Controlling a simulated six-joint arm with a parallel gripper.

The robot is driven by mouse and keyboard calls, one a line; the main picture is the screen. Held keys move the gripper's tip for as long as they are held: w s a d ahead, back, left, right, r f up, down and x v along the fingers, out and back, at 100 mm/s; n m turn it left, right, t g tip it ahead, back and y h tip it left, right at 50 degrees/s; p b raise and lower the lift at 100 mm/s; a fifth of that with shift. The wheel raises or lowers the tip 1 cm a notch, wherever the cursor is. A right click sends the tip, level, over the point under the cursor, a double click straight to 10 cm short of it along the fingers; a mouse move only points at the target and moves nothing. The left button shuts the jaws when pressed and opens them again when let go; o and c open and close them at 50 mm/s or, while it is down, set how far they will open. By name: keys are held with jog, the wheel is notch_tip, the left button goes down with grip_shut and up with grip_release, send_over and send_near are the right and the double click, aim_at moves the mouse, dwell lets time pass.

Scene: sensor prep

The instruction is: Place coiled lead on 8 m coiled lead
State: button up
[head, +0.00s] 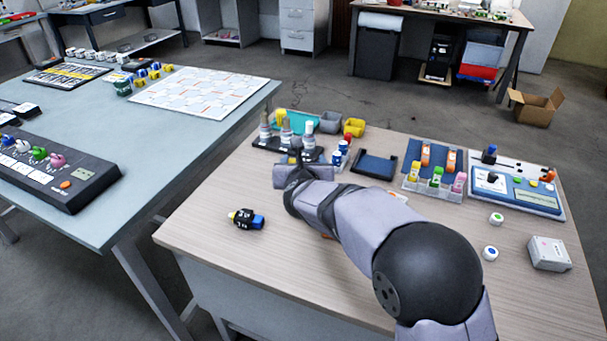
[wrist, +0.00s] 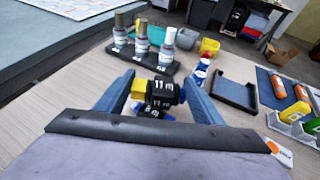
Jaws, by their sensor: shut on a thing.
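My gripper (wrist: 158,84) is shut on a coiled lead (wrist: 163,94) in the wrist view. This lead has a black body with white marks that look like "11 m", a yellow end at its left and some blue below. In the head view my gripper (head: 303,174) is over the back left of the wooden table, and my arm hides the held lead. Another coiled lead (head: 245,219), black with a yellow tip and a blue end, lies at the table's left in the head view, apart from my gripper. Its marking is too small to read.
A dark rack (wrist: 140,56) of three bottles stands just beyond my gripper. A dark blue tray (head: 375,166), a clear rack (head: 432,189) of coloured bottles and a panel device (head: 518,200) stand to the right. A white box (head: 549,254) is at far right.

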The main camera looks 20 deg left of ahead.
jog(key=shift+f+b, duration=0.5)
jog(key=shift+f, duration=1.3)
jog(key=shift+f, duration=0.15)
jog(key=o, duration=1.1)
jog(key=shift+s+r, duration=0.1)
jog(key=shift+r, duration=0.15)
jog(key=v, duration=1.1)
jog(key=shift+s+d+r+b, duration=0.1)
jog(key=shift+s+d+b, duration=0.15)
jog(key=shift+s+b, duration=0.05)
